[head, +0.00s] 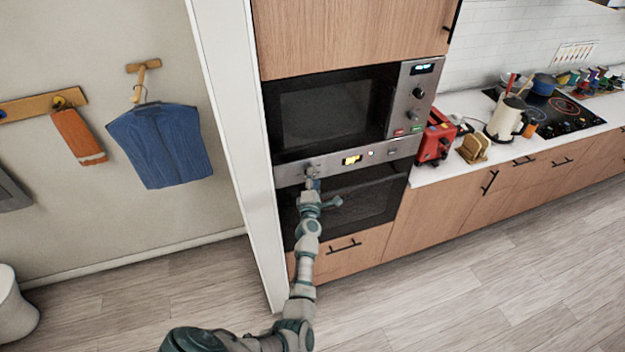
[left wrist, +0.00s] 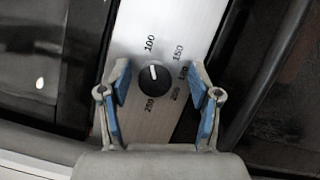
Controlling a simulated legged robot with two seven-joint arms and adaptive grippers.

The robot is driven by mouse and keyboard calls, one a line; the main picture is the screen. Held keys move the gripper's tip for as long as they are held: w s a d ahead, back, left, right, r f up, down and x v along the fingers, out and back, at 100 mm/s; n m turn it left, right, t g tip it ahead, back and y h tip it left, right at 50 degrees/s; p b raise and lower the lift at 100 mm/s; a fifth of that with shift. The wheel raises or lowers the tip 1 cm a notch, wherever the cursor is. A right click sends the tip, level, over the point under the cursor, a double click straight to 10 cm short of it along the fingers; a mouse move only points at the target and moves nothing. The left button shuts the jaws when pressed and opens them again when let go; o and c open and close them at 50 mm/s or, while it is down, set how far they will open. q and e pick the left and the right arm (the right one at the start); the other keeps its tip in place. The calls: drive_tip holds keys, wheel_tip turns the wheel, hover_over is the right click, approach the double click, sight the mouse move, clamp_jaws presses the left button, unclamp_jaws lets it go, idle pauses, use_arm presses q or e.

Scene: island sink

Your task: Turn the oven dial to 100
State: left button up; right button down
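The oven dial (left wrist: 154,82) is a round black knob on a silver panel (left wrist: 185,20) in the left wrist view. Its white mark points up, roughly toward the printed 100. Other numbers, including 150 and 250, are printed around it. My left gripper (left wrist: 158,74) is open, with one blue-padded finger on each side of the dial and visible gaps to it. In the head view my left gripper (head: 312,184) is at the left part of the oven's control panel (head: 375,155) and covers part of the dial area. My right gripper is not in view.
The dark oven door (head: 370,200) is below the panel, and a microwave (head: 335,110) is above it. A white wall edge (head: 235,120) stands close on the left. A red toaster (head: 436,140) is on the counter to the right. The floor in front is clear.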

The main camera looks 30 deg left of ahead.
use_arm(q)
drive_tip(key=v, duration=1.2)
drive_tip(key=shift+d, duration=0.25)
drive_tip(key=shift+w+a+f, duration=0.1)
drive_tip(key=shift+f, duration=0.05)
